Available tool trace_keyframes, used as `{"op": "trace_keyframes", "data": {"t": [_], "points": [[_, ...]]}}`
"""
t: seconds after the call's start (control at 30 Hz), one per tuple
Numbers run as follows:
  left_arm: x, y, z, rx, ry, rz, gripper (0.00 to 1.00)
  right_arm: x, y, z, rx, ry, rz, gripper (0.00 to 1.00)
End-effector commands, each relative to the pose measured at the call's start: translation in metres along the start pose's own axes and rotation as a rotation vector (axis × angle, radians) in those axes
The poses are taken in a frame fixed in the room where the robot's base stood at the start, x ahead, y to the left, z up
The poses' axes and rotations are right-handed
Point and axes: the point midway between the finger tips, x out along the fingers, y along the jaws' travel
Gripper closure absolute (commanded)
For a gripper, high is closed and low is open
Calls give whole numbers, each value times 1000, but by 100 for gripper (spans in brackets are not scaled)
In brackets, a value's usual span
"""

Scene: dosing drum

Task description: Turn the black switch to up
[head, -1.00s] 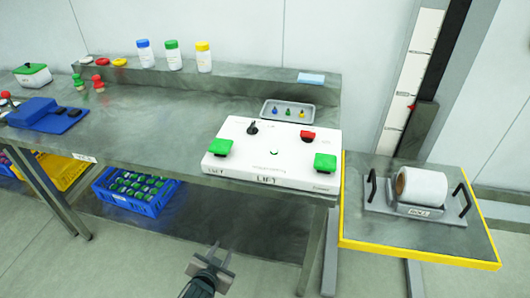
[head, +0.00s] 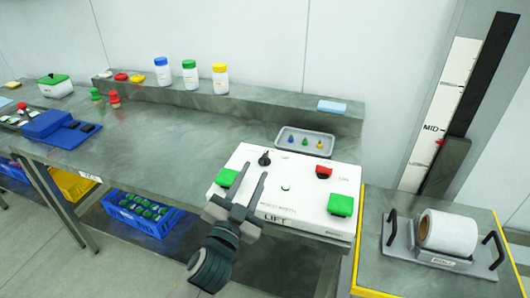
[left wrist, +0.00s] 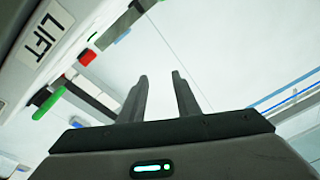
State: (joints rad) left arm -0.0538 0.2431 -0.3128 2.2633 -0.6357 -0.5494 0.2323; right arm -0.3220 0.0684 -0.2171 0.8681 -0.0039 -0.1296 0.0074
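The black switch (head: 265,159) is a small dark knob on the top left of the white control box (head: 300,175) labelled LIFT. My left gripper (head: 249,180) is over the front left part of the box, below the switch in the head view, its fingers spread and pointing toward the back. The fingers look empty and apart from the switch. In the left wrist view, the open fingers (left wrist: 161,88) have a gap between them, and the box shows at the upper left, with the switch not recognisable. My right gripper is not in view.
The box also bears green buttons (head: 341,205) and a red one (head: 323,172). A grey tray (head: 284,146) with small coloured pegs lies behind it. To the right, a yellow-edged platform (head: 375,272) carries a white roll (head: 448,232). Bottles (head: 190,74) stand on the back shelf.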

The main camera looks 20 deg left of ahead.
Motion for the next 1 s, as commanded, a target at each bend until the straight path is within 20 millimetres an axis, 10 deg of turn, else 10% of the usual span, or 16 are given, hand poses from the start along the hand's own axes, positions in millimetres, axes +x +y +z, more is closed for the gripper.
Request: {"op": "trace_keyframes", "data": {"t": [0.33, 0.6, 0.77, 1.0], "points": [[34, 11, -128, 203, 484, 26, 70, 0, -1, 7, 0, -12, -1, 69], [22, 73, -230, 548, 1004, 205, 70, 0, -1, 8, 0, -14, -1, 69], [11, 118, -240, 806, 1227, 388, 70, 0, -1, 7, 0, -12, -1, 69], [21, 154, -192, 1253, 1369, 749, 70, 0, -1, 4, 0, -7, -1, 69]]}}
